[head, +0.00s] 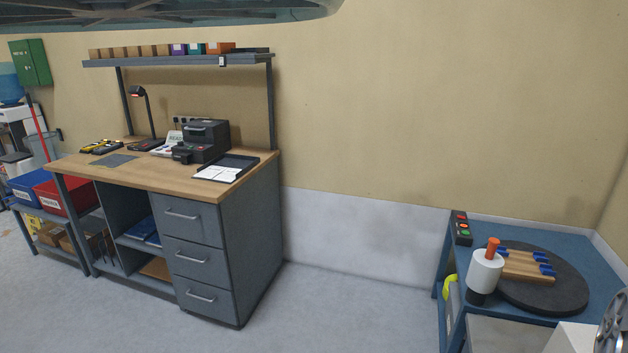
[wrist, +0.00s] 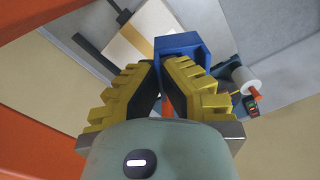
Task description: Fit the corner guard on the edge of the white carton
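In the wrist view, my gripper (wrist: 162,64) has two yellow-and-black fingers, drawn together at their tips. A blue corner guard (wrist: 181,43) sits between and just beyond the tips, and the fingers look closed on it. A whitish carton with a tan tape strip (wrist: 122,52) lies beyond, to the left of the guard. The guard overlaps the carton's edge in the picture; I cannot tell whether they touch. My gripper and the guard are not in the head view. I cannot identify the carton surely in the head view.
A blue bench (head: 484,230) at right holds a dark turntable (head: 565,295), a wooden rack with blue pieces (head: 528,266), a white roll with an orange handle (head: 486,270) and a button box (head: 462,228). A wooden-topped desk (head: 150,178) stands left. The floor between is clear.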

